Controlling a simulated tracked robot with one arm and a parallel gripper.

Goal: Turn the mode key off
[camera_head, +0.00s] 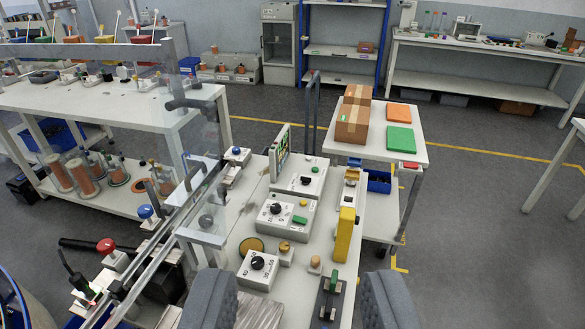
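I cannot tell for sure which part is the mode key. A small white block with a brass-coloured top (285,248), perhaps a key switch, stands on the bench in front of me. Close by are white control boxes with black knobs: a dial box (258,263) in front, a box with a green button (285,214) behind it, and another box (303,180) farther back. No labels are readable enough to name the key or its setting. My gripper (299,278) is open, its two grey fingers wide apart at the bottom edge. Nothing shows held between them.
A clear panel and rail (203,238) run along the left of the bench. A yellow block (344,236), a wooden knob (315,263) and a dark plate with a green handle (327,303) stand on the right. A red button (106,246) is at left.

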